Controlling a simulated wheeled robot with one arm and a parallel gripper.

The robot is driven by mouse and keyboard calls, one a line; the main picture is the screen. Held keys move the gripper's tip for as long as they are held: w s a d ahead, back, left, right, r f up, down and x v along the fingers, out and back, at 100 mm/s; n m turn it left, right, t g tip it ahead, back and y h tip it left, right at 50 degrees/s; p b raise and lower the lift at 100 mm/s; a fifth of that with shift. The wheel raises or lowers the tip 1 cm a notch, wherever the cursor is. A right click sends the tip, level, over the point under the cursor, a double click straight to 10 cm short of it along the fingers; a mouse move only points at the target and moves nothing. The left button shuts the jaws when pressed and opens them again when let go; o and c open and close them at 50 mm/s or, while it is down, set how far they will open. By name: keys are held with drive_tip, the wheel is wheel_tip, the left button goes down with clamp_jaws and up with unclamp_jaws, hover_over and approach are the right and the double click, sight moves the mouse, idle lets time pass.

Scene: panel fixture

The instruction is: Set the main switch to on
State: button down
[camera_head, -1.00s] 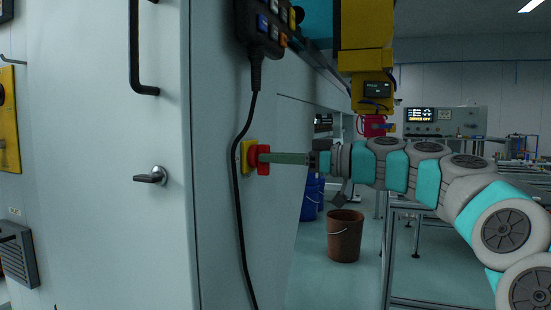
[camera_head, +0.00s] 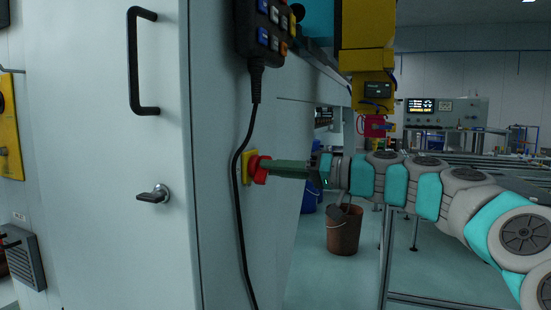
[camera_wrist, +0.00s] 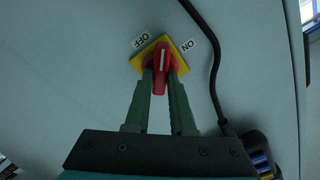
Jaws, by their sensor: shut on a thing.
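The main switch is a red knob (camera_head: 261,169) on a yellow plate (camera_head: 249,166), fixed to the side of the pale cabinet. In the wrist view the knob (camera_wrist: 161,62) carries a white line, which points up between the OFF label (camera_wrist: 143,40) at upper left and the ON label (camera_wrist: 187,45) at upper right. My gripper (camera_wrist: 161,79) is shut on the knob, one green finger on each side. In the head view my gripper (camera_head: 277,168) reaches in from the right. The fingers hide part of the knob and plate.
A black cable (camera_head: 239,180) hangs from a button pendant (camera_head: 265,30) just left of the switch; in the wrist view the cable (camera_wrist: 214,70) passes right of it. A cabinet door handle (camera_head: 135,65) is further left. A brown bucket (camera_head: 344,232) stands on the floor below my arm.

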drive_tip(key=shift+m+p, duration=4.55)
drive_tip(key=shift+m, duration=0.35)
drive_tip(key=c, duration=0.8)
unclamp_jaws()
drive_tip(key=shift+o, duration=0.2)
drive_tip(key=shift+d, duration=0.15)
drive_tip(key=b+v, duration=0.1)
drive_tip(key=v, duration=0.6)
drive_tip(key=shift+d, duration=0.25)
